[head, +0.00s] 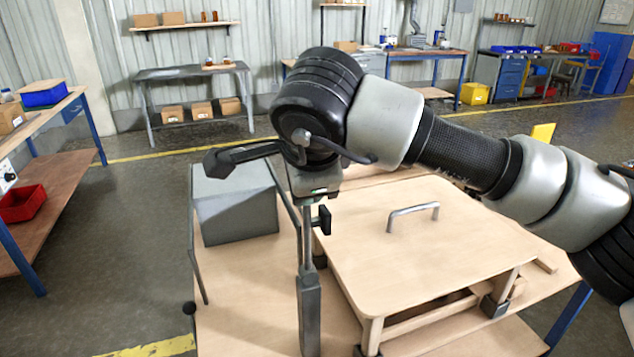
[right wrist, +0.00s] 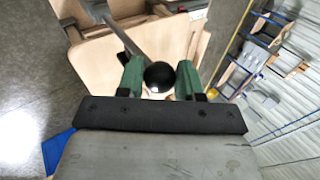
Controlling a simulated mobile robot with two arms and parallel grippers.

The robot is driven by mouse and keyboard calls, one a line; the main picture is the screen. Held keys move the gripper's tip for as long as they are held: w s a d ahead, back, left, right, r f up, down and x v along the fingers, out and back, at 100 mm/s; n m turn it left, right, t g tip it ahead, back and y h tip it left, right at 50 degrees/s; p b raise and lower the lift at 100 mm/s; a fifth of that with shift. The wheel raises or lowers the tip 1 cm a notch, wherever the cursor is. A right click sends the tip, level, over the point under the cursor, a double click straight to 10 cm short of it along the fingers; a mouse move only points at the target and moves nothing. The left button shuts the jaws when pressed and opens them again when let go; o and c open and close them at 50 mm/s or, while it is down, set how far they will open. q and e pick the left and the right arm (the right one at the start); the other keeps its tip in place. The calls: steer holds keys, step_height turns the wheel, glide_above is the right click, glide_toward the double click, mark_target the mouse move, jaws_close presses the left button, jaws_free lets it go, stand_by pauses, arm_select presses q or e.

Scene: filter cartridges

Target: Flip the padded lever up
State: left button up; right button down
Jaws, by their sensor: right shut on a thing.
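In the right wrist view the green fingers of my right gripper (right wrist: 160,80) are closed on a black ball knob (right wrist: 158,74). A grey bar (right wrist: 124,38) runs from beside the knob to the upper left; I take this bar and knob as the padded lever. In the head view my right arm reaches across from the right, and its hand hides the knob. A thick dark grey upright bar (head: 309,312) stands below that hand; whether it belongs to the lever I cannot tell. My left gripper is not in view.
A wooden lid (head: 440,260) with a metal handle (head: 413,213) covers the box right of the bar. A grey block (head: 238,215) sits on the wooden table (head: 245,285). Open floor lies farther left.

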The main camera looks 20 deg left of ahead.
steer(key=shift+s+a+f, duration=0.15)
steer(key=shift+s+f, duration=0.05)
steer(key=shift+f, duration=0.05)
steer(key=c, duration=1)
jaws_free()
steer(key=shift+c, duration=0.2)
steer(key=o, duration=0.3)
steer(key=shift+a+r, duration=0.1)
steer(key=shift+a, duration=0.1)
steer(key=shift+d+r, duration=0.1)
steer(key=shift+d, duration=0.1)
steer(key=shift+s+d+r, duration=0.1)
steer(key=shift+s+r, duration=0.05)
steer(key=shift+r, duration=0.2)
steer(key=b+v, duration=0.1)
steer(key=v, duration=0.8)
steer(key=shift+s+r, duration=0.25)
steer(key=shift+r, duration=0.05)
